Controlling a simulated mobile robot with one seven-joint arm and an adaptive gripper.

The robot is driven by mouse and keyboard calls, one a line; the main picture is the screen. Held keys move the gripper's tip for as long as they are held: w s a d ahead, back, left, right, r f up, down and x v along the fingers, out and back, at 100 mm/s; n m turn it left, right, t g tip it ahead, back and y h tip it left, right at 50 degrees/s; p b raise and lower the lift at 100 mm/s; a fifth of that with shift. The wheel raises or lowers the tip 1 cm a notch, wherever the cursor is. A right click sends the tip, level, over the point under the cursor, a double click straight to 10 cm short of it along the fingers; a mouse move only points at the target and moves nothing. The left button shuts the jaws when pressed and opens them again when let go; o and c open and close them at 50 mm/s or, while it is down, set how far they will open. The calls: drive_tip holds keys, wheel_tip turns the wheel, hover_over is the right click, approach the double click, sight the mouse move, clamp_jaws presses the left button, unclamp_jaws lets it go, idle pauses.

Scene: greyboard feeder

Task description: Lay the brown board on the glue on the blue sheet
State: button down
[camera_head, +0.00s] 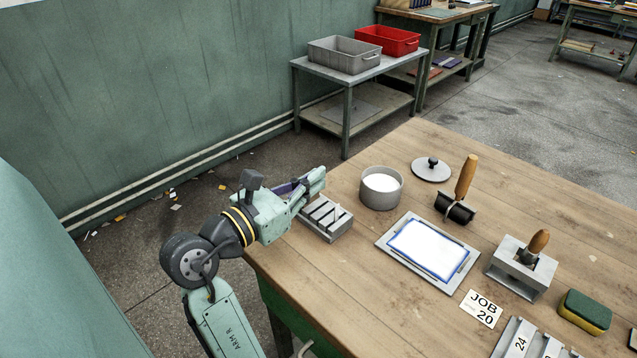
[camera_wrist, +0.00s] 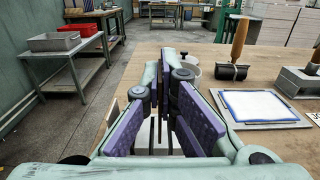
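The blue sheet (camera_head: 391,246) lies flat on a grey plate (camera_head: 448,284), with white glue (camera_head: 428,248) over all but its blue border. In the wrist view the sheet (camera_wrist: 226,106) is right of my gripper. I cannot make out the brown board in either view. My gripper (camera_head: 318,178) is at the table's left edge, above a grey slotted block (camera_head: 333,228). In the wrist view its purple-padded fingers (camera_wrist: 166,85) point forward and look close at the tips. The block (camera_wrist: 155,137) shows between them. Whether they are apart or shut is unclear.
A pot of white glue (camera_head: 381,187), its lid (camera_head: 431,169), and a roller (camera_head: 457,205) stand behind the plate. A metal holder with a wooden-handled tool (camera_head: 524,267), a sponge (camera_head: 585,311), and a JOB 20 card (camera_head: 481,309) are right. Trays (camera_head: 343,54) stand on a separate bench.

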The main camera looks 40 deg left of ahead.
drive_tip(key=shift+w+a+f+p, duration=0.15)
drive_tip(key=shift+w+a+f, duration=0.1)
drive_tip(key=shift+w+f, duration=0.65)
drive_tip(key=shift+w+a+f+p, duration=0.15)
drive_tip(key=shift+w+a+f, duration=0.1)
drive_tip(key=shift+w+f, duration=0.65)
drive_tip(key=shift+s+f, duration=0.2)
drive_tip(key=shift+f, duration=0.05)
drive_tip(key=c, duration=1.8)
unclamp_jaws()
drive_tip(key=shift+r, duration=0.15)
drive_tip(key=s, duration=0.4)
drive_tip(key=s+b, duration=0.1)
drive_tip(key=s, duration=0.3)
drive_tip(key=s+a+b, duration=0.1)
drive_tip(key=s, duration=0.3)
